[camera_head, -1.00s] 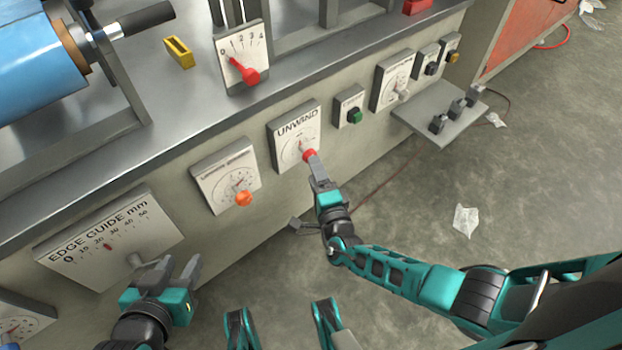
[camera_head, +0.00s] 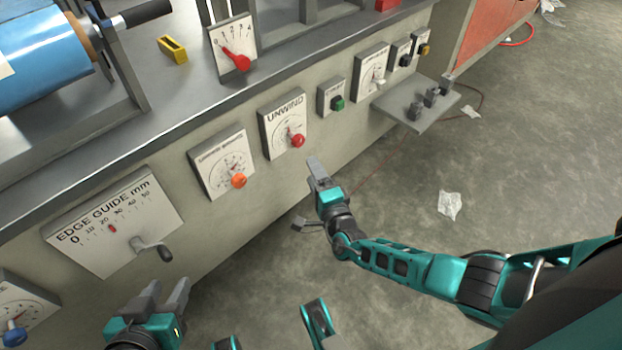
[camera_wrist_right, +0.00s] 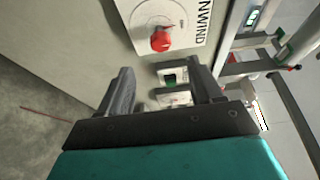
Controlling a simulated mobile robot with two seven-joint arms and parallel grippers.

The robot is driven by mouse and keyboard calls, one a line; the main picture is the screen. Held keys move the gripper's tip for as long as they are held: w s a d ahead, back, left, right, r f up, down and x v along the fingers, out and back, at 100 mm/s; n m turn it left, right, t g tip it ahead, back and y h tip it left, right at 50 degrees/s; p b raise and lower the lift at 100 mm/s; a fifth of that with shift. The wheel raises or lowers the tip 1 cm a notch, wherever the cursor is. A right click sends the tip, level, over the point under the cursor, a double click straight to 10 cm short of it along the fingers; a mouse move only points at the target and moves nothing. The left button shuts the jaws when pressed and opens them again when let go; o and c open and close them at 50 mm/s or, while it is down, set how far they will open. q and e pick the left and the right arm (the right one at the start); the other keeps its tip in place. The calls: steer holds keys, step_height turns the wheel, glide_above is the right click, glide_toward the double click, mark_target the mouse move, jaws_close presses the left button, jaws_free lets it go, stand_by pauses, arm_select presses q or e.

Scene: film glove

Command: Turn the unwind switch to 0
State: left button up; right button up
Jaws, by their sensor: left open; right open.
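The unwind switch is a red knob (camera_head: 298,141) on a white dial plate (camera_head: 279,117) marked UNWIND, on the machine's front panel. In the right wrist view the red knob (camera_wrist_right: 161,41) sits above the open fingers, apart from them. My right gripper (camera_head: 309,195) is open and empty, below and slightly right of the knob in the head view. It also shows in the right wrist view (camera_wrist_right: 158,90). My left gripper (camera_head: 166,299) is open and empty at the lower left, below the edge guide crank. The number the knob points at is too small to read.
An orange-knob dial (camera_head: 238,181) is left of the unwind plate, and a green button (camera_head: 338,103) is right of it. The edge guide plate (camera_head: 115,219) has a protruding crank (camera_head: 153,249). A small shelf (camera_head: 407,111) juts out at right. The floor in front is mostly open.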

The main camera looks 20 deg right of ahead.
arm_select(q)
steer(key=shift+s+a, duration=0.2)
steer(key=shift+s, duration=0.15)
arm_select(e)
steer(key=shift+s, duration=0.3)
